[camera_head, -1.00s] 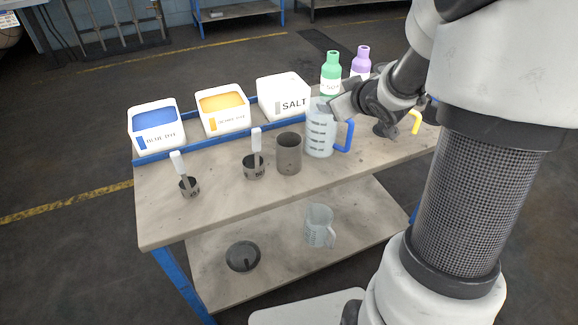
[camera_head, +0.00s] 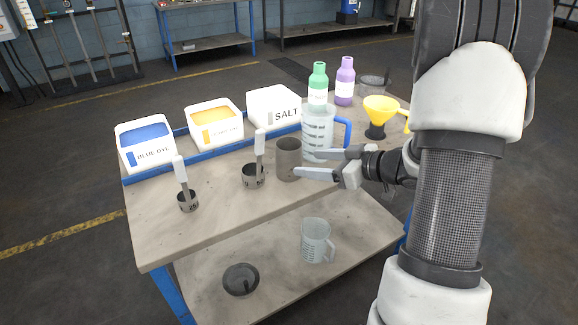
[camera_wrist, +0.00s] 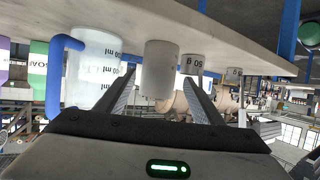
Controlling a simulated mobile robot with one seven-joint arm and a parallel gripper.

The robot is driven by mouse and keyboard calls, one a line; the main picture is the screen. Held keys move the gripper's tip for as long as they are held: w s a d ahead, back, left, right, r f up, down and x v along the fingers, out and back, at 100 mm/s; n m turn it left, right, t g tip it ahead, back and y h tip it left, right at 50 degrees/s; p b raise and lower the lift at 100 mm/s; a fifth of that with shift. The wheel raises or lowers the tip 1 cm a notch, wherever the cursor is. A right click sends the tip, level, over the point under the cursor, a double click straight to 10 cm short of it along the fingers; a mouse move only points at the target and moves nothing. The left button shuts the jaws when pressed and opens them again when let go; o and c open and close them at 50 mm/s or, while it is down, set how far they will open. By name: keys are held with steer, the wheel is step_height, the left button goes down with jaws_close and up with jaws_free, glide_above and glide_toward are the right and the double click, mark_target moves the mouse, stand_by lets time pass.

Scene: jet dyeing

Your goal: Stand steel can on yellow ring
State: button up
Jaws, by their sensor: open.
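The steel can (camera_head: 289,150), a plain grey cylinder, stands upright on the table in the head view, left of the clear jug. My gripper (camera_head: 306,163) is open and level, to the right of the can, with its two fingers pointing left at it. One fingertip shows in front of the can's lower part. In the upside-down wrist view, the can (camera_wrist: 160,66) lies centred between the spread fingers (camera_wrist: 161,88), with nothing gripped. I cannot make out a yellow ring in either view.
The clear jug with a blue handle (camera_head: 317,130) stands close beside the can. A labelled scoop cup (camera_head: 253,176) is on its left. A yellow funnel (camera_head: 380,104), bottles and white dye and salt bins line the back. The table's front left (camera_head: 150,235) is clear.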

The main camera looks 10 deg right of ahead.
mark_target(279, 160)
steer(key=b+x, duration=0.3)
steer(key=x, duration=1)
steer(key=shift+w+d, duration=0.1)
steer(key=shift+w, duration=0.05)
steer(key=shift+r, duration=0.15)
steer(key=c, duration=1)
